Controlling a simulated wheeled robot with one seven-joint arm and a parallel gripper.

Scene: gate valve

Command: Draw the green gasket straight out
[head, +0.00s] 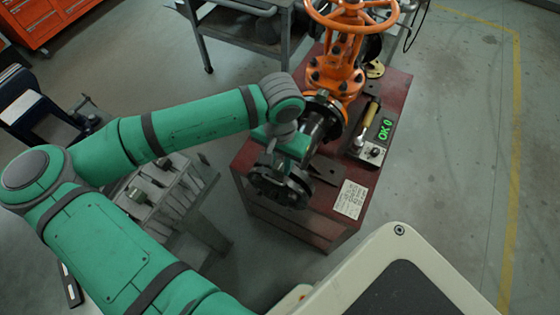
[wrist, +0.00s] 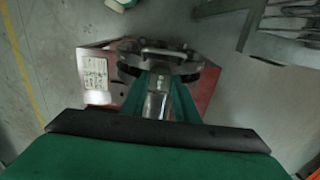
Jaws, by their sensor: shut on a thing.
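The dark flanged pipe end (head: 278,186) sticks out from the orange gate valve (head: 338,62) on the red stand. My gripper (wrist: 160,78) is at this flange, its fingers close together at the rim in the wrist view. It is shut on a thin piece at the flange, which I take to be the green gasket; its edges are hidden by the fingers. I cannot tell how far the gasket sits between the flange faces. In the head view my arm hides the fingertips. The dark flange (wrist: 185,66) shows around the fingertips in the wrist view.
A grey cart (head: 245,45) stands behind. The floor to the right is clear.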

